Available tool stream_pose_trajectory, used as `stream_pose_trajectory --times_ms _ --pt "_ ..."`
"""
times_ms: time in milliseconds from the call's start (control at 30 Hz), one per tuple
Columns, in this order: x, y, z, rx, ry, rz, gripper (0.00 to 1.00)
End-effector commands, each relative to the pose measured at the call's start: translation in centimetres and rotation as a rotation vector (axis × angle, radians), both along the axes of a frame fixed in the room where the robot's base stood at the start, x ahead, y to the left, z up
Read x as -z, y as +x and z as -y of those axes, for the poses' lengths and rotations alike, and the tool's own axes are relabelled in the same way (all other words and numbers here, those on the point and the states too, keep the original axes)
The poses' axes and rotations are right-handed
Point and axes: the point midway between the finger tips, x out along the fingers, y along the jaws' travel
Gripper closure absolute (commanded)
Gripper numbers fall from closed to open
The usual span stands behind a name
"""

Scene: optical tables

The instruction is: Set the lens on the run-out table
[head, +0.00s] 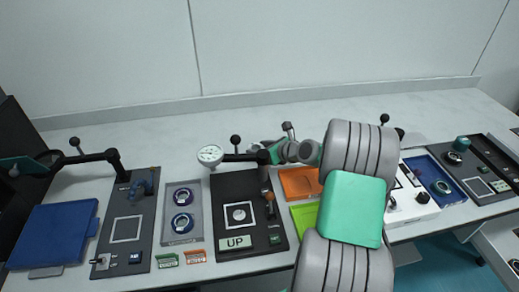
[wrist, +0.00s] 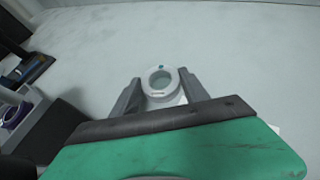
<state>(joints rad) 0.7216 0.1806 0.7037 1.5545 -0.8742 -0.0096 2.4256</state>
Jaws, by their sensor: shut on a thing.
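My gripper (wrist: 161,88) is shut on a lens (wrist: 150,93) in a white ring with a blue dot on its rim. In the wrist view the ring sits between the two grey fingertips, with pale bench top behind it. In the head view my gripper's green palm (head: 277,153) is behind the dial gauge's post area, and I cannot make out the held lens there. The likely run-out table is the black panel (head: 224,190), with a round disc (head: 239,214) in a white square and an "UP" sign. The disc looks bare.
A dial gauge (head: 210,155) on a black arm reaches over the panel's back edge. A grey tray (head: 170,208) left of the panel holds two dark-ringed lenses. Orange (head: 297,182) and lime (head: 305,217) pads lie to the right. The bench behind is clear.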

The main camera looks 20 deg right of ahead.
Motion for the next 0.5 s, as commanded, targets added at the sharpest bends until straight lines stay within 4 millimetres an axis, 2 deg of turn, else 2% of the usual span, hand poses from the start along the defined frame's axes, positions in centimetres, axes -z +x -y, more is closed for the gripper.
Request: stream_pose_trajectory --times_ms 233,267,500 --pt "0.18 -0.01 -0.01 -0.001 0.000 0.000 0.96" --pt "0.14 -0.01 0.00 0.000 -0.001 0.000 0.45" --pt "0.11 -0.01 0.00 0.000 -0.001 0.000 0.26"
